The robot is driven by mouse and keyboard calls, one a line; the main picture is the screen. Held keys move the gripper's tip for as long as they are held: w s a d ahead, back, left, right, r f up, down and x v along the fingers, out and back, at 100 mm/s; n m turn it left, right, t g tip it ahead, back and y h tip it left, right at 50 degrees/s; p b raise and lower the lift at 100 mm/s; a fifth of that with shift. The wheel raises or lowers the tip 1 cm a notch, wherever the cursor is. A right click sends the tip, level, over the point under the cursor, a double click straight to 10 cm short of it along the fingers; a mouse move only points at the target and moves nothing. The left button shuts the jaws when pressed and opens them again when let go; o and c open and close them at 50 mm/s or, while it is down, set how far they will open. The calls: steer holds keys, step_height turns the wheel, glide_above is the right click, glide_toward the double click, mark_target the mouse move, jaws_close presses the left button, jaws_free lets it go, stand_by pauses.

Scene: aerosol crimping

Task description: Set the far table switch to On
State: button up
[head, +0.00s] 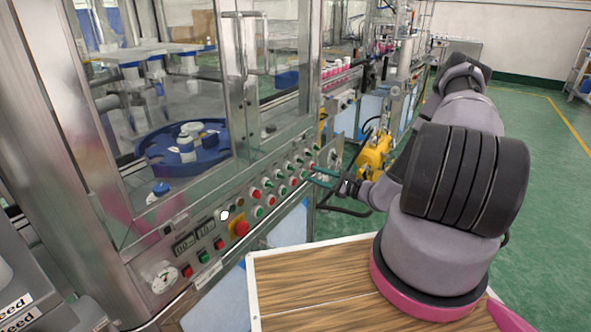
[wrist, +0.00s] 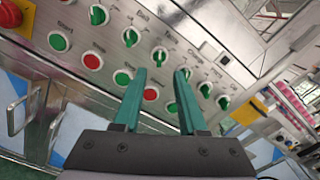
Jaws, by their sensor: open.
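A row of green-handled rotary switches (head: 280,172) runs along the sloped control panel of the steel machine. In the wrist view, several of them show, including one above my fingers (wrist: 159,57) and one at the far right end (wrist: 223,102). My gripper (head: 324,178) is at the far end of the panel in the head view. In the wrist view, my gripper (wrist: 160,73) is open, its two green fingers pointing at the panel with nothing between them.
A row of red and green push buttons (wrist: 92,61) lies below the switches, close to my fingers. A red emergency stop (head: 241,229) is nearer on the panel. A wooden-topped surface (head: 310,285) is in front. Green floor (head: 545,150) is clear at right.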

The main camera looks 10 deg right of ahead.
mark_target(293, 168)
steer(key=x, duration=0.8)
steer(key=shift+w+a, duration=0.25)
jaws_close()
